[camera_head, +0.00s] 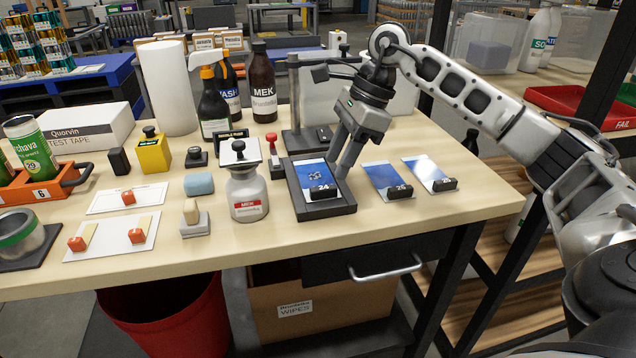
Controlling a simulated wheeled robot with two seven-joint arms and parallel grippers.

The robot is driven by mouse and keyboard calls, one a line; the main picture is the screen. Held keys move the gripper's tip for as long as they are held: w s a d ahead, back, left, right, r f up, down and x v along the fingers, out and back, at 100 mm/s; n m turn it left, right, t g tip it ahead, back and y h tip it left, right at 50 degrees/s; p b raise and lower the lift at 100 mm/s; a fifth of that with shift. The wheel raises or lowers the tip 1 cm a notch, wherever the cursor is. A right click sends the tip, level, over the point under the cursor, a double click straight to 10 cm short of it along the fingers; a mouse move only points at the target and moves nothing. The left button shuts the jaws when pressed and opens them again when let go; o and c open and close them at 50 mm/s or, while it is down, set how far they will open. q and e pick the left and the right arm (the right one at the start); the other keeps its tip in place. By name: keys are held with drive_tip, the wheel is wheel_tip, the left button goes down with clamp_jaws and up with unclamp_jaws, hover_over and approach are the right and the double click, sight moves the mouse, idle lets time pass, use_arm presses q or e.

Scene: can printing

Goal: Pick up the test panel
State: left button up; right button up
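A blue test panel (316,175) marked 24 lies in a black tray (345,206) near the table's front edge, with a small black block on its lower end. Two similar panels lie on the table to the right: one panel (382,178) beside the tray and another panel (422,169) further right, each with a black block. My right gripper (338,167) points down at the right edge of the panel in the tray. Its fingers look apart, with a gap between them. Whether the tips touch the panel is hard to tell. My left gripper is not in view.
A stand (303,140) rises behind the tray. A red-handled tool (274,155) and a white pump bottle (246,195) stand to its left. Tall bottles (262,85) stand behind. A red FAIL bin (578,108) is on the right shelf. The table's front right corner is clear.

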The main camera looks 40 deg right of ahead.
sight(324, 187)
drive_tip(key=shift+a+p+x, duration=0.15)
drive_tip(key=shift+p+x, duration=0.05)
drive_tip(key=shift+x, duration=1.15)
drive_tip(key=shift+a+p+x, duration=0.15)
drive_tip(key=shift+x, duration=1.2)
drive_tip(key=shift+r, duration=0.1)
clamp_jaws()
